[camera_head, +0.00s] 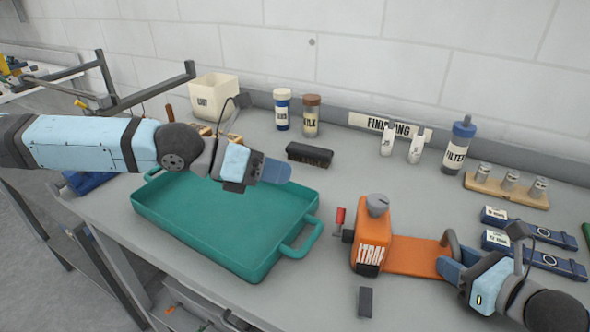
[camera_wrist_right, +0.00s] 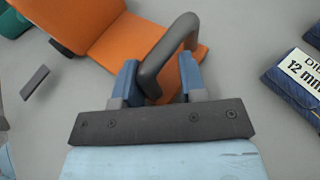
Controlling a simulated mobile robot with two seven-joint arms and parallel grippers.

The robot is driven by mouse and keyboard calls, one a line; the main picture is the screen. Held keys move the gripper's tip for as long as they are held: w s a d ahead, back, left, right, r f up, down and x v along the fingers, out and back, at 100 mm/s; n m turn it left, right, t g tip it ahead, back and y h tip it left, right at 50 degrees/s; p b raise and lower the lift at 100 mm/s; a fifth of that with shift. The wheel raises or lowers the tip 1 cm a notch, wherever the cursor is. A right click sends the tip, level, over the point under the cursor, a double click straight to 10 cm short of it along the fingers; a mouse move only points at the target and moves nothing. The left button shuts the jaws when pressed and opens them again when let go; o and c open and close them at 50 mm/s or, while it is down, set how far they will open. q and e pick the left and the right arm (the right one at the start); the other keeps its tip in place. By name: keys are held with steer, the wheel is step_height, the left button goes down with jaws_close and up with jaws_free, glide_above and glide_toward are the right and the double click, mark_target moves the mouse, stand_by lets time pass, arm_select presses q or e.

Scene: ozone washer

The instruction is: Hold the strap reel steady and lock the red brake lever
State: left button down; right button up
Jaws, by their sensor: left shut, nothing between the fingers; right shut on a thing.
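The orange strap reel (camera_head: 372,240) stands upright on the bench, with a grey knob on top and an orange base reaching right. The red brake lever (camera_head: 340,217) sticks up at the reel's left side. My right gripper (camera_head: 449,262) is shut on the dark grey handle (camera_head: 451,243) at the right end of the base. In the right wrist view its fingers (camera_wrist_right: 158,82) sit either side of the handle (camera_wrist_right: 165,57). My left gripper (camera_head: 275,172) is shut and empty above the teal tray, left of the lever and apart from it.
The teal tray (camera_head: 157,205) lies left of the reel, its handle close to it. A small dark block (camera_head: 365,302) lies in front of the reel. Bottles, a black brush (camera_head: 309,155) and a wooden stand (camera_head: 506,190) line the back. Blue die cases (camera_head: 534,255) lie right.

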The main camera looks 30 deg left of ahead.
steer(key=o, duration=0.8)
steer(key=shift+d, duration=0.1)
